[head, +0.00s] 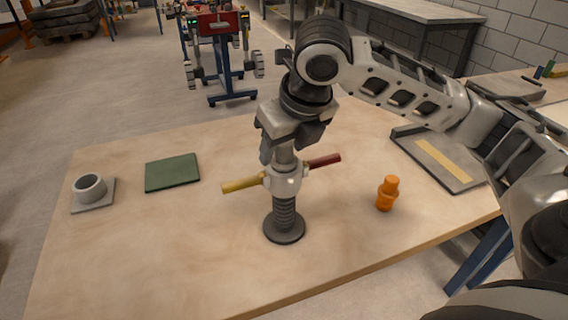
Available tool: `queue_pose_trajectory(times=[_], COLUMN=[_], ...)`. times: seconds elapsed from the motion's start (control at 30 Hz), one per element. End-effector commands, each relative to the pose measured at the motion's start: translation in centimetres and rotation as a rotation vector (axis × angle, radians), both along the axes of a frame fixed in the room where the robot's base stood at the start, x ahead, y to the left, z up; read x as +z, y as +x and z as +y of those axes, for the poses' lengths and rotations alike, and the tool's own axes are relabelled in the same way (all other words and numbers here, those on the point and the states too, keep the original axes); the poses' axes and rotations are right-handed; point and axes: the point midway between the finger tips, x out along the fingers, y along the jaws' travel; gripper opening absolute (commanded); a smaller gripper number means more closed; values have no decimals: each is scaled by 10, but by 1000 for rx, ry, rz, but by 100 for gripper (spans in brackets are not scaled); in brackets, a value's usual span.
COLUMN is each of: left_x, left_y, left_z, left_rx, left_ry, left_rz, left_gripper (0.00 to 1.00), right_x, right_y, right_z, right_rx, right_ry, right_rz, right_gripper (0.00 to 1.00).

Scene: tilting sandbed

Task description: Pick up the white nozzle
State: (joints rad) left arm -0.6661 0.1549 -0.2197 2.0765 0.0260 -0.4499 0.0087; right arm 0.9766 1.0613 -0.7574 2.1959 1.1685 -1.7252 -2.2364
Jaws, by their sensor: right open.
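The white nozzle (286,183) stands upright on a dark ribbed post with a round base (284,227) near the middle of the table. A yellow handle (243,184) sticks out to its left and a dark red handle (322,161) to its right. My right gripper (287,148) points down from above, open, with its fingers around the nozzle's upper neck. I cannot tell whether the fingers touch it. The top of the nozzle is hidden by the gripper. My left gripper is not in view.
An orange fitting (387,194) stands to the right. A grey tray with a yellow strip (440,157) lies at the right edge. A green pad (172,173) and a grey cup on a plate (91,190) are at the left. The table (165,255) is clear in front.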

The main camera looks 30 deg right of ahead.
Motion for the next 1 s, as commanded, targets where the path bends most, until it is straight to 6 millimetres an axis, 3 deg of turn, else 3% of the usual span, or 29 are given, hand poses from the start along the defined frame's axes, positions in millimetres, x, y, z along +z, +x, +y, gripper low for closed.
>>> queue_pose_trajectory(times=[0.07,0.2,0.67,0.87,1.0], left_x=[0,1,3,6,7], left_y=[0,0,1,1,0], left_z=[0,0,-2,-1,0], left_rx=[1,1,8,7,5], left_ry=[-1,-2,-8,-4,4], left_rz=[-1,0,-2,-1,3], left_gripper=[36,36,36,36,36], right_x=[0,0,9,37,61], right_y=[0,0,0,-1,-22], right_z=[0,0,0,0,2], right_rx=[0,0,-1,-1,0], right_ry=[0,0,1,0,0], right_rz=[0,1,-1,-5,-6], right_gripper=[54,19,19,19,19])
